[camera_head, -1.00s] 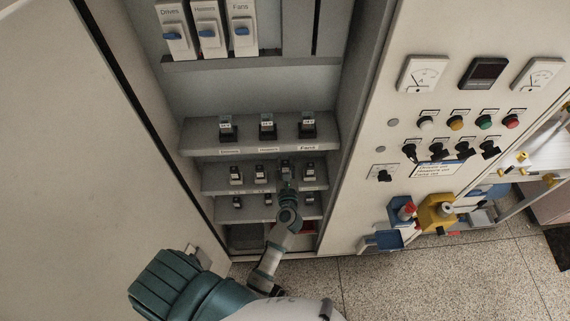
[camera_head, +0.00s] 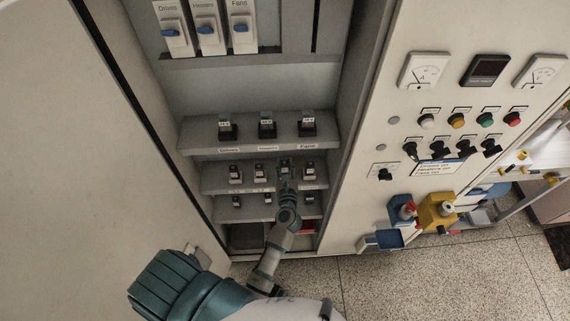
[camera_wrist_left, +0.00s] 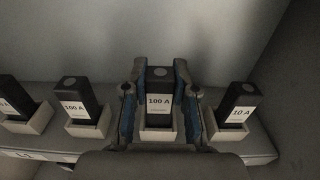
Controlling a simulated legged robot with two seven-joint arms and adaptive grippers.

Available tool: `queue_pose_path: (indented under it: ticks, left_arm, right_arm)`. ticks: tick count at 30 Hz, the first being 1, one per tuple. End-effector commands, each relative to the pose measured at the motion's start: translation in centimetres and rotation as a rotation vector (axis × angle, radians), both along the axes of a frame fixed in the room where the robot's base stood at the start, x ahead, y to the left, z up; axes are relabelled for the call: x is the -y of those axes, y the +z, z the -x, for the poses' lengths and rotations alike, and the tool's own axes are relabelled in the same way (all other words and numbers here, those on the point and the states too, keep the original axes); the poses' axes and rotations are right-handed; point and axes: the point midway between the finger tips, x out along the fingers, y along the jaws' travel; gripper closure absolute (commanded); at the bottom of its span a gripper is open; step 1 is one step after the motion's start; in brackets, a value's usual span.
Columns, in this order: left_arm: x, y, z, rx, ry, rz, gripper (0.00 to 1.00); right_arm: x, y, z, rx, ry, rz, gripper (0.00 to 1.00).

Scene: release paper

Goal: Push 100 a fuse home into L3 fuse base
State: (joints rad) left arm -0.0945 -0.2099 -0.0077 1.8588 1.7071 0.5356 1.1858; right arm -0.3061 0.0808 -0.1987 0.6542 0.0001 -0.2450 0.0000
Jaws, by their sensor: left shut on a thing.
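My left gripper (camera_wrist_left: 158,108) reaches into the open cabinet, and in the head view it (camera_head: 285,178) is at the middle shelf. In the left wrist view its two blue-padded fingers stand on either side of a black fuse labelled 100 A (camera_wrist_left: 159,100), shut on it. The fuse is upright, with its lower end in a light grey fuse base (camera_wrist_left: 159,134). I cannot tell how deep it sits. The right gripper is not in view.
A 10 A fuse (camera_wrist_left: 238,108) stands in a base to the right, and another fuse (camera_wrist_left: 76,100) stands close on the left. Shelves with further fuses and relays (camera_head: 267,127) lie above and below. The cabinet door (camera_head: 50,150) is on the left; a panel with meters (camera_head: 423,72) is on the right.

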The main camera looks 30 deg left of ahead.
Motion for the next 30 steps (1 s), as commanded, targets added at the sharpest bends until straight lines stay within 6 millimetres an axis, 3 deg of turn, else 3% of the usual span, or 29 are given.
queue_pose_path:
  ticks: [17,18,21,30]
  left_arm:
    - [0.0,-1.5,0.0,0.001,0.000,0.001,1.00]
    - [0.0,-1.4,0.0,0.001,0.000,0.001,0.63]
    - [0.0,-1.4,0.0,0.001,0.000,0.001,0.44]
    - [0.1,-1.4,0.1,0.000,0.000,0.001,0.44]
  right_arm:
    - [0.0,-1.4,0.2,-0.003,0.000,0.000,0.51]
    - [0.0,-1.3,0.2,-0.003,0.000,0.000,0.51]
    - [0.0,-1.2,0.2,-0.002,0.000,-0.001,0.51]
    - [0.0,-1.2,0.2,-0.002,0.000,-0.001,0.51]
